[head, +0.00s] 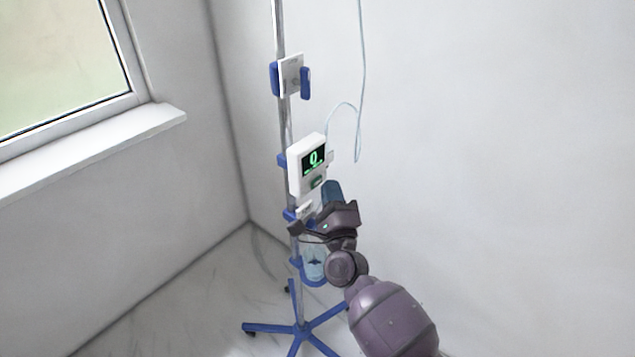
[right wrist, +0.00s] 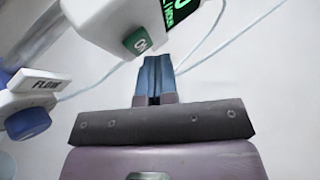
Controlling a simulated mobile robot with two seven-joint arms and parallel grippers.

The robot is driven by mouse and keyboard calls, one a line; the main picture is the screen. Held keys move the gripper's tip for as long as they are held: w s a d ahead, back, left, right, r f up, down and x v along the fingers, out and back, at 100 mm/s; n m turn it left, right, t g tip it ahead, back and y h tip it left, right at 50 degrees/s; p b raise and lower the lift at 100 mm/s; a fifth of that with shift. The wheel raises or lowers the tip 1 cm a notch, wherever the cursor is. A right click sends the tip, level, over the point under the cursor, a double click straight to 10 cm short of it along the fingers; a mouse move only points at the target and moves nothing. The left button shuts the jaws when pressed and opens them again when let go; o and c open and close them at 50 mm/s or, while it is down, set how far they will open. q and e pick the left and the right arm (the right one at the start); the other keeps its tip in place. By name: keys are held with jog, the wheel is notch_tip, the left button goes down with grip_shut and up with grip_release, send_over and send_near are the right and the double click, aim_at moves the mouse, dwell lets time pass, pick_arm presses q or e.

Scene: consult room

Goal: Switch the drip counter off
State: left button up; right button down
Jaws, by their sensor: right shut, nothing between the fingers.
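The drip counter (head: 308,166) is a white box clamped on a drip stand, with a lit dark screen showing a green figure. Below its screen is a green switch (head: 316,182). In the right wrist view the switch (right wrist: 138,41) is marked with letters that look like "ON", on the underside edge of the counter (right wrist: 115,22). My right gripper (head: 331,190) is shut and empty, just below and to the right of the counter. In the right wrist view its blue fingertips (right wrist: 156,62) are together, close below the switch, with a small gap seeming to show. My left gripper is not in view.
The drip stand's pole (head: 279,45) carries a white-and-blue holder (head: 290,77) above and blue base legs (head: 301,329) below. A part labelled FLOW (right wrist: 46,84) with a blue knob (right wrist: 28,123) sits left of my fingers. A thin tube (head: 362,75) hangs at right. A window sill (head: 95,133) is at left.

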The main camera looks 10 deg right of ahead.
jog(key=shift+w, duration=0.1)
jog(key=shift+w+a, duration=0.15)
dwell(0.6)
jog(key=shift+w+a, duration=0.15)
dwell(0.5)
jog(key=shift+s+d, duration=0.5)
jog(key=shift+s, duration=0.2)
jog(key=shift+d, duration=0.1)
